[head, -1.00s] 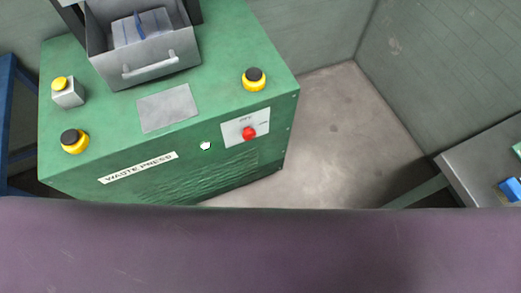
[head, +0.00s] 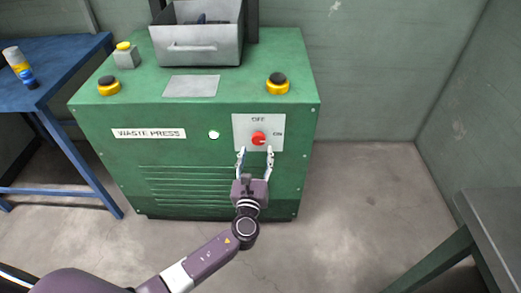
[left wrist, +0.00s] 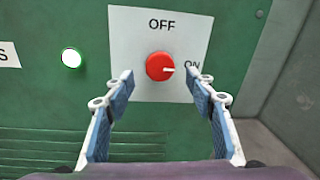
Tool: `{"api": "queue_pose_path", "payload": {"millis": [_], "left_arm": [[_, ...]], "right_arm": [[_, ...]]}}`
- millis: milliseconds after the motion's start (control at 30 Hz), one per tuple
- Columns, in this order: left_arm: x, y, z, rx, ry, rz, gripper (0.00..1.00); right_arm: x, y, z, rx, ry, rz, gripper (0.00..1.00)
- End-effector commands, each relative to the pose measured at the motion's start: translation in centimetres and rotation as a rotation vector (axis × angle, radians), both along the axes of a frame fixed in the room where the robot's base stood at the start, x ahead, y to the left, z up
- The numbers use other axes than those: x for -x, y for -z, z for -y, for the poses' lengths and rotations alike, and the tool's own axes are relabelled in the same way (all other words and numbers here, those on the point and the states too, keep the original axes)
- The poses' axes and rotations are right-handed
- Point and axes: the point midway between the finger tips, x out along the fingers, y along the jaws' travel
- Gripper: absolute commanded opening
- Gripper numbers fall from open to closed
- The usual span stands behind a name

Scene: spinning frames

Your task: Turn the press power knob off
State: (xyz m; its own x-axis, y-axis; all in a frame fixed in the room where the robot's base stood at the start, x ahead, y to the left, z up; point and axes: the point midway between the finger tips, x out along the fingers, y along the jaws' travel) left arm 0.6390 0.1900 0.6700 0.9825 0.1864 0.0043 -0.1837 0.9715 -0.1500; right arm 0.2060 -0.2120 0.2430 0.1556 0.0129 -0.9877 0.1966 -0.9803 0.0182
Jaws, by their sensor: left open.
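The press power knob (head: 259,138) is a red round knob on a white plate (head: 242,122) on the front of the green waste press (head: 100,140). In the left wrist view the knob (left wrist: 160,66) has a white mark pointing right, at ON; OFF is printed above it. My left gripper (head: 255,153) is open just below and in front of the knob. In the left wrist view its blue-padded fingertips (left wrist: 160,80) are spread to either side, below the knob, and do not appear to touch it. My right gripper is not in view.
A white lamp (head: 214,134) is lit left of the plate. Yellow-and-black buttons (head: 277,83) and a grey bin (head: 200,45) are on top of the press. A blue table (head: 60,60) stands left and a grey table (head: 500,225) right. The floor between is clear.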

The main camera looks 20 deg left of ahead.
Motion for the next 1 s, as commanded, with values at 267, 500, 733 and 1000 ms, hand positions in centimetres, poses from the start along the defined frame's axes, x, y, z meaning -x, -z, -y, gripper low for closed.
{"api": "queue_pose_path", "payload": {"millis": [267,500,733,1000], "left_arm": [[-4.4,0.1,-0.8,0.004,-0.001,0.0,0.51],[-5.9,0.1,-1.1,0.005,-0.001,-0.002,0.51],[-5.9,0.1,-1.1,0.007,0.0,-0.003,0.49],[-5.9,0.1,-1.1,0.007,0.001,-0.003,0.2]], "right_arm": [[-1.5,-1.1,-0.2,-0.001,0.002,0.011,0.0],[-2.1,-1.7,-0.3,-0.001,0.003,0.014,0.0],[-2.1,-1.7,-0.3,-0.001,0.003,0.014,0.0],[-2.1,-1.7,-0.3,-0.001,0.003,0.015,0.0]]}}
